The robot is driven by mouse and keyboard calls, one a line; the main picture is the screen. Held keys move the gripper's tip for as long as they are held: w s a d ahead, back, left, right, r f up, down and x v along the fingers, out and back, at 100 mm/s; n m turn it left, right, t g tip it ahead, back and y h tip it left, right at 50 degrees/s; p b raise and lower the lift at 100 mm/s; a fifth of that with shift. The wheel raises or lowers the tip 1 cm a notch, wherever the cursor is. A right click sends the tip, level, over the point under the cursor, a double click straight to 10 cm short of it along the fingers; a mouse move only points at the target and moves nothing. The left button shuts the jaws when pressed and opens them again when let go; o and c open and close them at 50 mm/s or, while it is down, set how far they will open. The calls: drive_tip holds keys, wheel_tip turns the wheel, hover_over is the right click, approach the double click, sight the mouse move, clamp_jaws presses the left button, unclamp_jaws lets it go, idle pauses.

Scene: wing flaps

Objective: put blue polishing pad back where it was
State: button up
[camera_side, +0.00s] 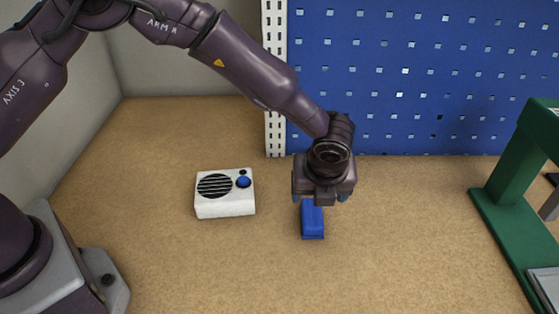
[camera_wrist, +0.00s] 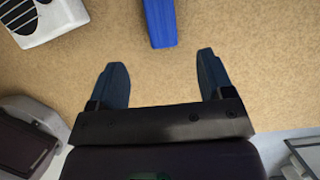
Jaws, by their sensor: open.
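The blue polishing pad (camera_side: 312,221) is a small blue block lying on the tan work surface near the middle of the side view. In the wrist view the pad (camera_wrist: 160,22) shows at the top, cut off by the frame edge, ahead of the fingertips and roughly centred between them. My gripper (camera_side: 322,198) is above and slightly behind the pad in the side view and hides its far end. In the wrist view my gripper (camera_wrist: 162,68) has its two dark blue fingers spread wide with nothing between them.
A white radio-like box (camera_side: 225,193) with a black grille and blue knob stands left of the pad. A green frame (camera_side: 510,190) stands at the right. A blue pegboard (camera_side: 420,75) closes the back. The surface in front of the pad is clear.

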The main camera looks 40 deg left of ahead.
drive_tip(key=s+a+r+n+h, duration=0.1)
drive_tip(key=s+a+r+n, duration=0.3)
drive_tip(key=a+r+n, duration=0.45)
drive_tip(key=s+a+r+n, duration=0.5)
drive_tip(key=r, duration=0.6)
drive_tip(key=s+a+r+n+t+h, duration=0.1)
drive_tip(key=s+a+r+n, duration=0.1)
drive_tip(key=s+n, duration=0.4)
drive_tip(key=s+a+r+n+t+h, duration=0.1)
drive_tip(key=s+a+n, duration=0.3)
drive_tip(key=s+n, duration=0.3)
drive_tip(key=s, duration=0.3)
drive_tip(key=shift+s+r+t, duration=0.15)
drive_tip(key=shift+r+t, duration=0.15)
drive_tip(key=shift+r, duration=0.05)
drive_tip(key=shift+a+n, duration=0.1)
drive_tip(key=shift+n, duration=0.15)
